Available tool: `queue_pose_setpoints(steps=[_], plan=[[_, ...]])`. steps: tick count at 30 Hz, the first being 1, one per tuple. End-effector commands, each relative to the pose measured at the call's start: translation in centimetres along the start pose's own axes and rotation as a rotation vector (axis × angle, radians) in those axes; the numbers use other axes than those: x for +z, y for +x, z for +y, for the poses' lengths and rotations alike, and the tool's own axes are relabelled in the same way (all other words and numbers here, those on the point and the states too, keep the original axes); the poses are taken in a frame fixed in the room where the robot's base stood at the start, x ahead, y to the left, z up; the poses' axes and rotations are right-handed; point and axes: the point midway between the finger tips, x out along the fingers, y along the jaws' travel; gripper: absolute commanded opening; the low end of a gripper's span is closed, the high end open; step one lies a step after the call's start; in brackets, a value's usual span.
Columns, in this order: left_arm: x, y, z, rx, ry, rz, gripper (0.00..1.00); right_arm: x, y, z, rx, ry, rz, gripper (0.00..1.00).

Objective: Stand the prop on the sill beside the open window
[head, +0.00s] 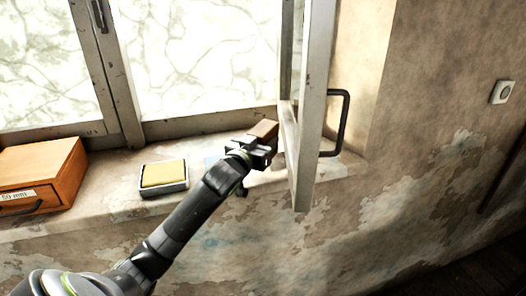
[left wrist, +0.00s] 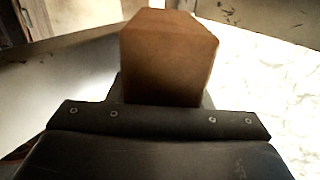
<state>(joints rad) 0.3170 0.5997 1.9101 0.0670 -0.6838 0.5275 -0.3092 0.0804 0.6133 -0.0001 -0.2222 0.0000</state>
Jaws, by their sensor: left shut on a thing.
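The prop is a brown wooden block (head: 264,130) with bevelled edges. My left gripper (head: 256,149) is shut on it over the sill (head: 110,195), close to the open window (head: 314,120). In the left wrist view the block (left wrist: 168,58) stands out beyond the dark gripper body. Its lower end is hidden by the gripper, and I cannot tell whether it touches the sill. The open window sash swings into the room on the right and has a dark bar handle (head: 344,125). My right gripper is not in view.
An orange wooden drawer box (head: 60,165) sits on the sill at the left. A yellow sponge in a grey tray (head: 164,187) lies left of my gripper. A bluish patch or item beside the gripper is partly hidden. A light switch (head: 501,92) is on the right wall.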

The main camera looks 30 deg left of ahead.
Motion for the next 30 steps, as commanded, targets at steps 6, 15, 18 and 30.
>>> queue_pose_setpoints(steps=[6, 15, 18, 30], plan=[[2.0, 0.0, 0.0, 0.000, -0.001, -0.001, 0.14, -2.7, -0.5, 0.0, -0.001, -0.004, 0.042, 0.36], [4.5, 0.0, 0.1, 0.002, 0.000, 0.004, 0.14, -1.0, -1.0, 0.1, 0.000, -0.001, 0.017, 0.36], [4.5, 0.0, 0.1, 0.002, 0.000, 0.004, 0.14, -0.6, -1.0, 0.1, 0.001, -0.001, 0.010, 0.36], [4.8, 0.0, 0.0, 0.001, 0.000, 0.001, 0.67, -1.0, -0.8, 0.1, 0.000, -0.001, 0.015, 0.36]])
